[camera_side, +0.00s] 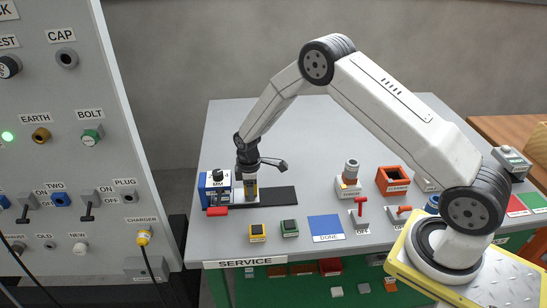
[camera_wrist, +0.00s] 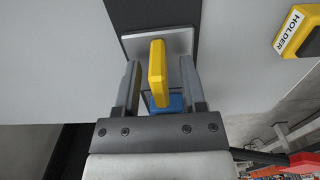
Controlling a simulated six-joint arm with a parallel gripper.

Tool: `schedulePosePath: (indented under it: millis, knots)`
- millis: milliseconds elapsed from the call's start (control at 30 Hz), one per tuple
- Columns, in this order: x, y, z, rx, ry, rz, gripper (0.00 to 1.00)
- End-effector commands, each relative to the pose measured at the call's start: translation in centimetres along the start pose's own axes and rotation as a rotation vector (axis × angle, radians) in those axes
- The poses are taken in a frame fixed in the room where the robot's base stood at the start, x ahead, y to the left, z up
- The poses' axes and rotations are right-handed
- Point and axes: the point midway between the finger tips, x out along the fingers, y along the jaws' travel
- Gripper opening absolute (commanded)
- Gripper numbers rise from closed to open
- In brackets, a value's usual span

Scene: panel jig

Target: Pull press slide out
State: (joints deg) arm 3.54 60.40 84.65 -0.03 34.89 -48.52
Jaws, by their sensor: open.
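The press (camera_side: 214,190) is a blue and white block at the left of the table, with a black knob on top. A dark rail strip (camera_side: 279,196) runs right from it. The slide, a light grey plate (camera_wrist: 190,42) with an upright yellow handle (camera_wrist: 157,75), sits on the strip close to the press. My gripper (camera_side: 250,180) points down over the slide. In the wrist view my gripper (camera_wrist: 159,82) is open, with one finger on each side of the yellow handle. A blue part shows behind the handle.
A red lever (camera_side: 217,211) sticks out at the press's front. The strip's right end is clear.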

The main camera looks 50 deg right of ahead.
Motion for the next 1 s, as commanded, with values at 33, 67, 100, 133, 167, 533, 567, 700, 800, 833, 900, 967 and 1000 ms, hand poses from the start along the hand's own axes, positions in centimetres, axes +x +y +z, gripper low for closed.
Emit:
schedulePosePath:
  millis: [33, 67, 100, 133, 167, 533, 567, 700, 800, 833, 900, 967, 1000]
  knots:
    - [0.19, -0.01, 0.01, 0.000, 0.000, 0.000, 0.53]
    - [0.25, -0.01, 0.01, 0.000, 0.000, 0.000, 0.53]
    - [0.30, -0.01, 0.01, 0.000, 0.000, 0.000, 0.53]
    - [0.32, -0.01, 0.01, 0.000, 0.000, 0.000, 0.53]
    - [0.33, -0.01, 0.01, 0.000, 0.000, 0.000, 0.53]
    - [0.29, -0.01, 0.01, 0.000, 0.000, 0.000, 0.00]
    - [0.29, -0.01, 0.01, 0.000, 0.000, 0.000, 0.00]
    - [0.28, -0.01, 0.01, 0.000, 0.000, 0.000, 0.00]
    - [0.27, -0.02, 0.00, 0.000, 0.000, 0.000, 0.00]
    - [0.27, -0.02, 0.00, 0.000, 0.000, 0.000, 0.00]
    - [0.27, -0.02, 0.00, 0.000, 0.000, 0.000, 0.00]
    - [0.26, -0.02, 0.00, 0.000, 0.000, 0.000, 0.00]
    - [0.26, -0.02, 0.00, 0.000, 0.000, 0.000, 0.00]
